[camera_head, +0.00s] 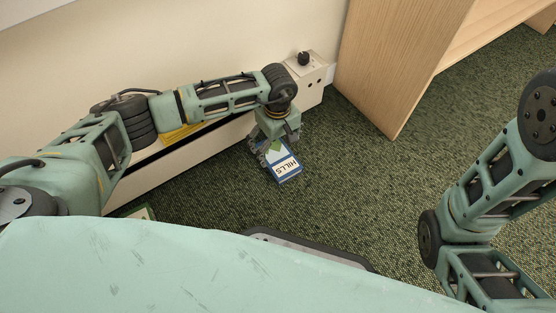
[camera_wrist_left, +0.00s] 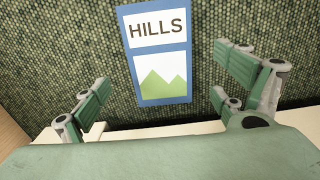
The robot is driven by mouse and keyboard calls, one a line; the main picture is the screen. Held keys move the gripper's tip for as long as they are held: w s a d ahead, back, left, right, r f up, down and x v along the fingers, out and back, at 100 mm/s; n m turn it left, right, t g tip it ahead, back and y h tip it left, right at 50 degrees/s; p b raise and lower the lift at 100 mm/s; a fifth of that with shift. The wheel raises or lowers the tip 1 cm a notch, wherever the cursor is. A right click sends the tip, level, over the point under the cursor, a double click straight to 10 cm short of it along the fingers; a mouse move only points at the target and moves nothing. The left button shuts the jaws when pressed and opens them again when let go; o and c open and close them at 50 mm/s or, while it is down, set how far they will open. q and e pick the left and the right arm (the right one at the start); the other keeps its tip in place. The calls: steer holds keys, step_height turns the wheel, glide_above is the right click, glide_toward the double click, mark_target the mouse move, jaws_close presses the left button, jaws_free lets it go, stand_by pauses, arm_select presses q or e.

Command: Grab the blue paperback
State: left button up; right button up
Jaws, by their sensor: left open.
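The blue paperback (camera_head: 286,170) lies on the dark green carpet near the wall. Its cover has a white panel reading HILLS and a picture of green hills. In the left wrist view the whole cover of the book (camera_wrist_left: 158,62) shows between the fingers. My left gripper (camera_head: 268,158) points down over the book's wall-side end, which it partly hides in the head view. In the left wrist view my left gripper (camera_wrist_left: 165,88) is open, with one finger on each side of the book and a gap to it. My right arm shows at the right; its gripper is out of view.
A wooden cabinet (camera_head: 400,70) stands at the upper right. The carpet (camera_head: 360,180) right of the book is clear.

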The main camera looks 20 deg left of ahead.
mark_target(279, 157)
arm_select(q)
steer(key=f+b, duration=0.2)
steer(key=f, duration=0.1)
steer(key=f+b, duration=0.1)
steer(key=b, duration=0.1)
steer(key=shift+s+d+f, duration=0.15)
steer(key=shift+s+d, duration=0.2)
steer(key=shift+f+b, duration=0.35)
steer(key=shift+r, duration=0.1)
steer(key=c, duration=1.2)
steer(key=shift+c, duration=0.9)
steer(key=shift+r, duration=0.1)
